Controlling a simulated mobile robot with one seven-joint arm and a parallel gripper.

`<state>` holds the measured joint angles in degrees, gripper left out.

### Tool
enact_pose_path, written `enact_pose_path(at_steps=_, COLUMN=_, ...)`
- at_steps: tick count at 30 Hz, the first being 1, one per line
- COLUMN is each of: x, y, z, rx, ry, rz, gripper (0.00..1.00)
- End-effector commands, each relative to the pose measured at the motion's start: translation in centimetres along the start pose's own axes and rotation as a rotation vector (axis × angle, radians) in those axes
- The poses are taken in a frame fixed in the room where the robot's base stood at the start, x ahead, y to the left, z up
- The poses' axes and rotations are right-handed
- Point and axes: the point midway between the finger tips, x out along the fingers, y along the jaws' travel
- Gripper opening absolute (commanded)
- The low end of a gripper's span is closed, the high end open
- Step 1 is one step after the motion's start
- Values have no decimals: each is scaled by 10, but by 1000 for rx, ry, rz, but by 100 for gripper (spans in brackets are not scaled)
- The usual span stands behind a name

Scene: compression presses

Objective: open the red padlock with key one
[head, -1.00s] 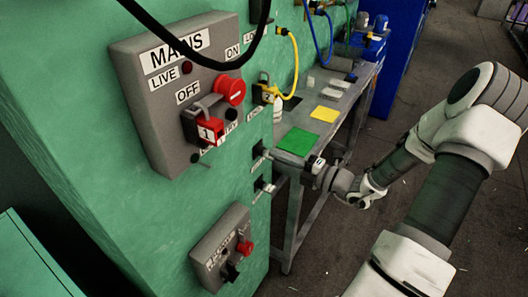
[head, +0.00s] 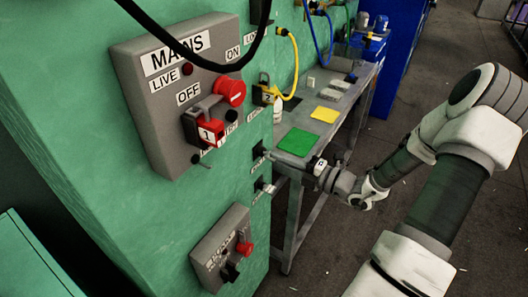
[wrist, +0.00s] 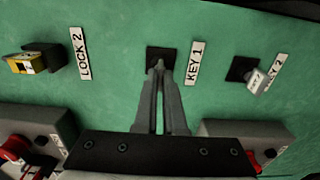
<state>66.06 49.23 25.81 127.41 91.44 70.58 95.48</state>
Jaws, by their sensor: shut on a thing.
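The red padlock (head: 211,131), marked 1, hangs on the grey MAINS box (head: 139,106) below the red knob. My gripper (wrist: 158,66) is shut at the black KEY 1 holder (wrist: 161,54) on the green wall. Its fingertips meet on key one, which they almost fully hide. In the head view my wrist reaches in from the right, level with the key holders, well below and to the right of the padlock. Key two (wrist: 258,81), with a pale tag, hangs in its own holder to the right in the wrist view.
A yellow padlock (wrist: 34,60) by the LOCK 2 label hangs left of my fingers. A lower grey box (head: 221,247) has a red knob. A black cable (head: 190,50) hangs across the MAINS box. The bench (head: 302,124) with green and yellow pads stands behind my wrist.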

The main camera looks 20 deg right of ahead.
Motion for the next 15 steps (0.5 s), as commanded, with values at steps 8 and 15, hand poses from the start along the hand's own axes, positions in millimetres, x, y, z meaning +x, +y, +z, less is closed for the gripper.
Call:
enact_pose_path(at_steps=8, x=-8, y=0, z=1, rx=0, ry=-2, rz=0, gripper=0)
enact_pose_path(at_steps=15, x=-14, y=0, z=1, rx=0, ry=-2, rz=-1, gripper=0)
